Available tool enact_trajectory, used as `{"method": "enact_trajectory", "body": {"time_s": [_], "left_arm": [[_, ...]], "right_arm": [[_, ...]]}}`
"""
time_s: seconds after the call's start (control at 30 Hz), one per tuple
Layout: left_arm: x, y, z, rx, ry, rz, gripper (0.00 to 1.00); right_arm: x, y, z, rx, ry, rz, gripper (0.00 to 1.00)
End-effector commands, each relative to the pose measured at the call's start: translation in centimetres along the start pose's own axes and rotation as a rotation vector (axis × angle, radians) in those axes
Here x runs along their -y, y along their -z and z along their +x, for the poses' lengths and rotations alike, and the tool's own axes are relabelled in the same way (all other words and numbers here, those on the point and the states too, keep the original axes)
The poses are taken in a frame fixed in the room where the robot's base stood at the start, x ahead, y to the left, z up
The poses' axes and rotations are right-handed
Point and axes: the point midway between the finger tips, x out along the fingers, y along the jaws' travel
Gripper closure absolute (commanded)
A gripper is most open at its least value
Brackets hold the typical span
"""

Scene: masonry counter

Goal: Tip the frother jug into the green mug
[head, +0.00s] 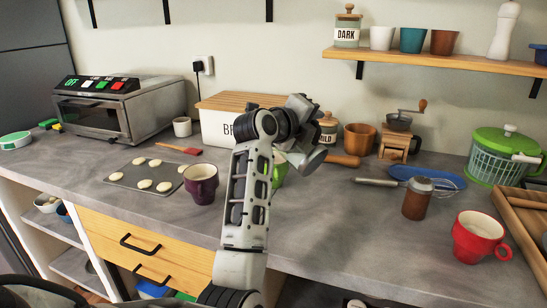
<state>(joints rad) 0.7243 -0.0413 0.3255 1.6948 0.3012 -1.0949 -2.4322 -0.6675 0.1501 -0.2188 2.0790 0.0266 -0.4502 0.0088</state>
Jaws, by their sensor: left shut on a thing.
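My left arm rises through the middle of the head view. Its gripper (301,137) is shut on a metal vessel, seemingly the frother jug (314,159), which looks tilted and is held above the counter. The arm and gripper hide much of the jug, and its mouth and contents cannot be made out. The green mug (279,174) stands on the counter behind my forearm, below and a little left of the jug. Only a strip of the mug shows. My right gripper is not in view.
A purple mug (201,184) and a baking tray (126,174) are left of my arm. To the right are a brown-filled jar (417,199), a red mug (477,236), a blue plate (452,181) and a wooden tray (522,203).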

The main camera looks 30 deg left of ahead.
Motion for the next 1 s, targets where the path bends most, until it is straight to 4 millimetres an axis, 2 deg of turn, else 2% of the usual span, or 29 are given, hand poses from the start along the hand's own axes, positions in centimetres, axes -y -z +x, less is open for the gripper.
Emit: {"method": "enact_trajectory", "body": {"time_s": [1.0], "left_arm": [[-0.07, -0.75, 0.01, -0.013, 0.004, -0.078, 1.0]], "right_arm": [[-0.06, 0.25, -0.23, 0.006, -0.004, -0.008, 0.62]]}}
